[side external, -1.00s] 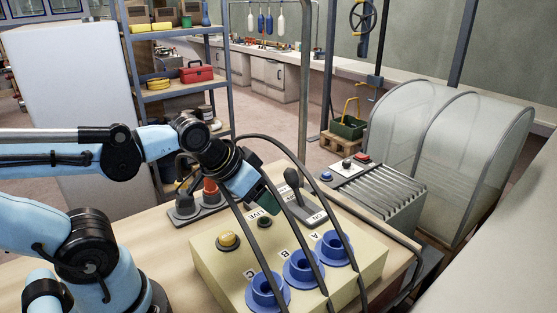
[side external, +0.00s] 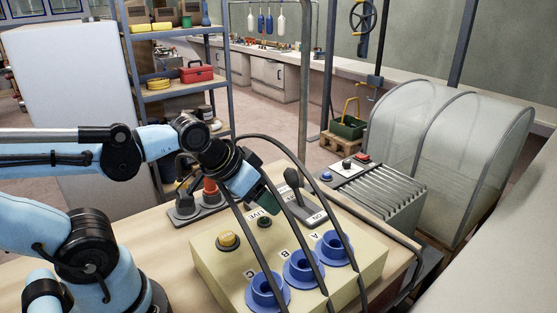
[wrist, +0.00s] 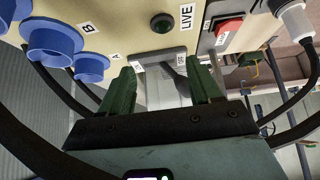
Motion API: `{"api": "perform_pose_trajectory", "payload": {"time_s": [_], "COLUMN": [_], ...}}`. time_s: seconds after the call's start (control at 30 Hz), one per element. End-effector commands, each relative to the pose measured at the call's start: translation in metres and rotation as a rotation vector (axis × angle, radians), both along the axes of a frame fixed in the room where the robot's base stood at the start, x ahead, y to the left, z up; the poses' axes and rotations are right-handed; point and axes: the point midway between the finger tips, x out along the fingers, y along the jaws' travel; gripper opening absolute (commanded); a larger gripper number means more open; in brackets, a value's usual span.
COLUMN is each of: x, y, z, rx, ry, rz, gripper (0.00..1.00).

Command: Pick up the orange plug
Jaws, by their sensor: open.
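I cannot make the plug out surely in the wrist view. My gripper (side external: 263,197) is above the box's far side, to the right of the plug and apart from it. In the wrist view its two green fingers (wrist: 163,88) are spread, with nothing held between them. Cables partly cover the gripper in the side view.
A grey ribbed unit (side external: 385,195) stands behind right; a shelf rack (side external: 180,93) stands behind left.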

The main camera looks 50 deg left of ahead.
Motion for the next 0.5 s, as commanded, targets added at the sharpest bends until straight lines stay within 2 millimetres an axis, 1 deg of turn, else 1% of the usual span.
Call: {"api": "perform_pose_trajectory", "payload": {"time_s": [0.07, 0.1, 0.37, 0.47, 0.5], "x": [0.0, 0.0, 0.001, 0.004, 0.006], "y": [0.0, 0.0, 0.002, 0.012, 0.02], "z": [0.0, 0.0, 0.001, 0.005, 0.008], "rx": [0.0, 0.0, 0.001, 0.009, 0.013], "ry": [0.0, 0.0, 0.004, 0.033, 0.055], "rz": [0.0, 0.0, 0.003, 0.029, 0.047], "gripper": [0.63, 0.59, 0.59, 0.59, 0.59]}}
